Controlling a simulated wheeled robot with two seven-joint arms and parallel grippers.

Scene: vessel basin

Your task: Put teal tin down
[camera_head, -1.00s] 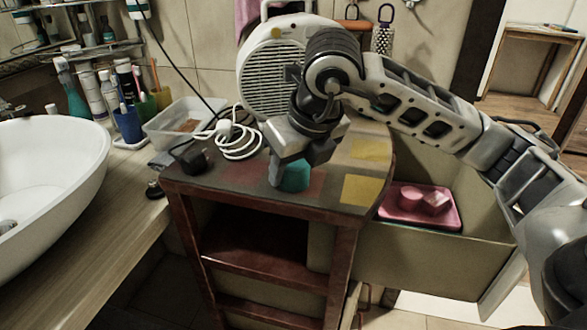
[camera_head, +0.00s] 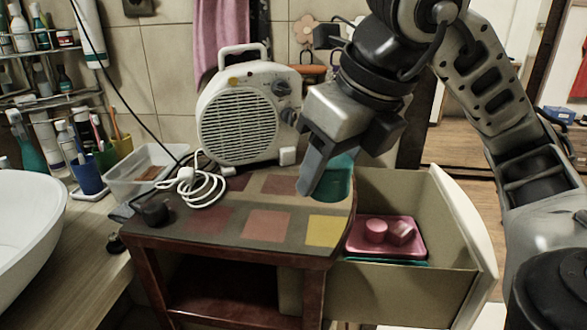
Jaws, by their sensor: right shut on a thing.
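The teal tin (camera_head: 340,180) is at the right edge of the small stand's top, partly hidden behind a finger of my right gripper (camera_head: 327,182). The gripper comes down from the upper right and is shut on the tin. I cannot tell whether the tin's base touches the top or hangs just above it. The stand's top (camera_head: 236,252) bears dark red, brown and yellow square patches. My left gripper is not in view.
A white heater (camera_head: 238,122) and a coiled white cord (camera_head: 195,190) stand at the back left of the top. An open drawer (camera_head: 440,255) to the right holds a pink tray (camera_head: 358,247) with pink pieces. A white basin (camera_head: 25,235) is at the left.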

